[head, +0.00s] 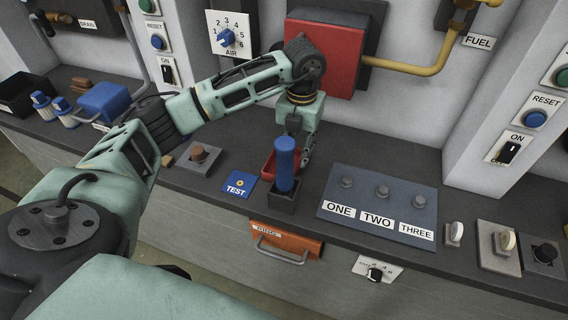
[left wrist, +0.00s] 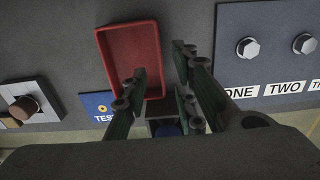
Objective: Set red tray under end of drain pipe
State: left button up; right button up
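The red tray (head: 267,164) lies on the dark counter behind a blue upright handle, which hides part of it in the head view. In the left wrist view the whole shallow tray (left wrist: 128,50) shows nearly, empty inside. My left gripper (head: 303,160) points down at the tray's right side. In the left wrist view its fingers (left wrist: 162,85) are apart, one over the tray and one beyond its right wall, with nothing gripped. A DRAIN label (head: 87,24) is at the far upper left, beside dark piping with a brass fitting (head: 60,18). My right gripper is out of view.
The blue handle (head: 286,165) stands in a black base close to the gripper. A TEST plate (head: 238,186) and a ONE-TWO-THREE bolt panel (head: 379,203) flank it. A blue box (head: 103,101), blue-capped bottles (head: 63,110) and a black bin (head: 18,94) occupy the left counter.

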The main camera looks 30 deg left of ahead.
aim_at(298, 163)
pick_arm(q)
notch_tip(298, 163, down, 5)
jog(key=shift+r+p, duration=0.15)
jog(key=shift+p, duration=0.75)
jog(key=shift+f, duration=0.3)
jog(key=shift+c, duration=0.4)
jog(key=c, duration=0.6)
grip_shut()
